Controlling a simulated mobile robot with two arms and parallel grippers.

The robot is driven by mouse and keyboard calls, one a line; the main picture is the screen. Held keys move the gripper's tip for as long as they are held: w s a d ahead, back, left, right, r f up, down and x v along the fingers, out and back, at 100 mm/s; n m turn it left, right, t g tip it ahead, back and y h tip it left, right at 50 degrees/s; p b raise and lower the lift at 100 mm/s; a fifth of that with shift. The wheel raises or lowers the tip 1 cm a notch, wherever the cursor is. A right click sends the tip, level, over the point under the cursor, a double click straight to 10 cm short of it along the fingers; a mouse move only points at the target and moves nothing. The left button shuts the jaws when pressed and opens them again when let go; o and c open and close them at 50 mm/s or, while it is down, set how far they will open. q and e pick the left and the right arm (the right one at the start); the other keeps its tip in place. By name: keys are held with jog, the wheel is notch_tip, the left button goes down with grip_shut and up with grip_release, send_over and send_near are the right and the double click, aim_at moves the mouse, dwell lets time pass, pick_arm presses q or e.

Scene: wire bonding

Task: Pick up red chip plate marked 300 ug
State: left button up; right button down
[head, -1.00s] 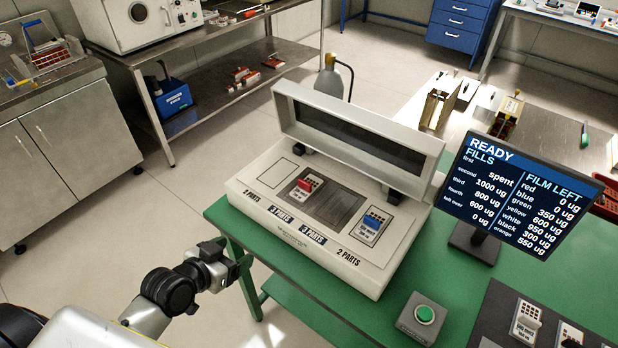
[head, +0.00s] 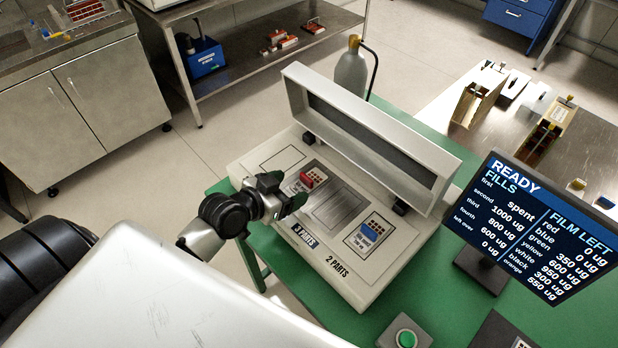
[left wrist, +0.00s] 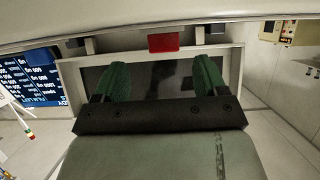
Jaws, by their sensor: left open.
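My right gripper is not in view.
A blue chip plate (head: 372,231) lies on the machine's right part. The machine's raised lid (head: 365,125) stands behind the plates. A READY screen (head: 545,225) and a green button (head: 405,338) are on the green table (head: 440,275) to the right.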

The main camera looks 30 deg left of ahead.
aim_at(305, 178)
pick_arm(q)
jog(key=shift+w+d+f, duration=0.1)
jog(key=shift+w, duration=0.2)
jog(key=x, duration=0.1)
jog(key=p+x, duration=0.1)
jog(key=x, duration=0.2)
jog(key=shift+w+r+p, duration=0.2)
jog(key=shift+w+p, duration=0.15)
jog(key=shift+w+f, duration=0.25)
jog(key=shift+w, duration=0.1)
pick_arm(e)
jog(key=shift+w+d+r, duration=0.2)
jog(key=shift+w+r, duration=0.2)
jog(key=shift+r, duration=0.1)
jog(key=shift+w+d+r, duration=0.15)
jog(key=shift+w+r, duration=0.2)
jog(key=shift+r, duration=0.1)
pick_arm(q)
jog(key=c, duration=1)
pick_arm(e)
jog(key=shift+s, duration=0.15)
